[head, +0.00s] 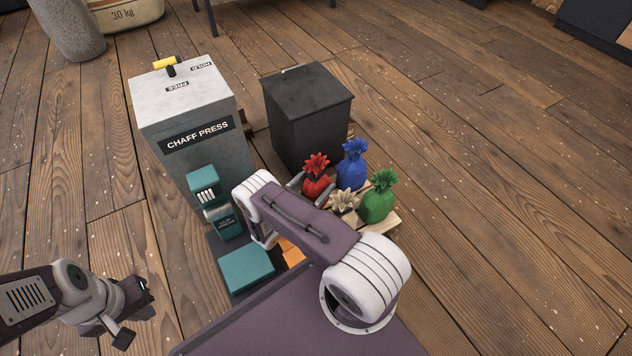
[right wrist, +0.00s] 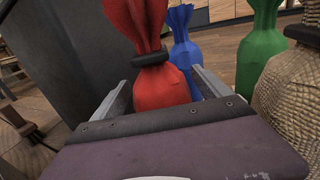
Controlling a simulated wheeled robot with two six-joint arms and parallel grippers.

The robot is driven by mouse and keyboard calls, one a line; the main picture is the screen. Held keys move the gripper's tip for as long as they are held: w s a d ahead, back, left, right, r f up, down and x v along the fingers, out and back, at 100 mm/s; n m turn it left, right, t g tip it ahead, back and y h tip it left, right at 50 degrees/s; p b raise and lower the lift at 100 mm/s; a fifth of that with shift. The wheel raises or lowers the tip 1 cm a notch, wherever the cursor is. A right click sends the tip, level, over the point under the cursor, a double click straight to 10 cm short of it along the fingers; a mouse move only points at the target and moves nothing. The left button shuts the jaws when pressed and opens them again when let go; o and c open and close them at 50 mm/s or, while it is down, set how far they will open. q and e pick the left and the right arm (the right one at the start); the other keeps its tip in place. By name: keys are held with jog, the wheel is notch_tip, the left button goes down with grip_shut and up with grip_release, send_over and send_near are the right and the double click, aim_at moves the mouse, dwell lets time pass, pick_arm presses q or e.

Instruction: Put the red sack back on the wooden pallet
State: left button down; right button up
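The red sack (head: 316,184) has a frilled top and stands at the back left of the sack group, by the wooden pallet (head: 388,224). In the right wrist view the red sack (right wrist: 161,88) sits upright between the fingers of my right gripper (right wrist: 163,92). In the head view my right arm partly covers that gripper (head: 312,190). My left gripper (head: 138,310) is open and empty over the floor at lower left.
A blue sack (head: 352,168), a green sack (head: 377,205) and a beige sack (head: 344,203) stand on the pallet beside the red one. A dark bin (head: 308,115) rises behind. The chaff press (head: 190,110) stands left. The floor at right is free.

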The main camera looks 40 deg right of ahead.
aim_at(311, 184)
jog(key=shift+f, duration=0.25)
jog(key=shift+r, duration=0.2)
jog(key=shift+r+p, duration=0.45)
jog(key=shift+p, duration=0.3)
jog(key=p+v, duration=0.1)
jog(key=v, duration=0.2)
jog(key=shift+a+r+p, duration=0.15)
jog(key=shift+p, duration=0.2)
jog(key=p+v, duration=0.2)
jog(key=v, duration=0.6)
jog(key=s+a+r+m+g+y, duration=0.1)
jog(key=s+a+r+m+y, duration=0.1)
jog(key=s+r+m+y, duration=0.2)
jog(key=s+a+r+m+g+y, duration=0.1)
jog(key=s+a+r+m+y, duration=0.2)
jog(key=r+m+y, duration=0.4)
jog(key=s+a+r+m+g+y, duration=0.1)
jog(key=s+a+r+m+y, duration=0.2)
jog(key=r+m, duration=0.7)
jog(key=s+y, duration=0.2)
jog(key=y, duration=0.1)
jog(key=shift+m+g+y, duration=0.3)
jog(key=shift+g, duration=0.1)
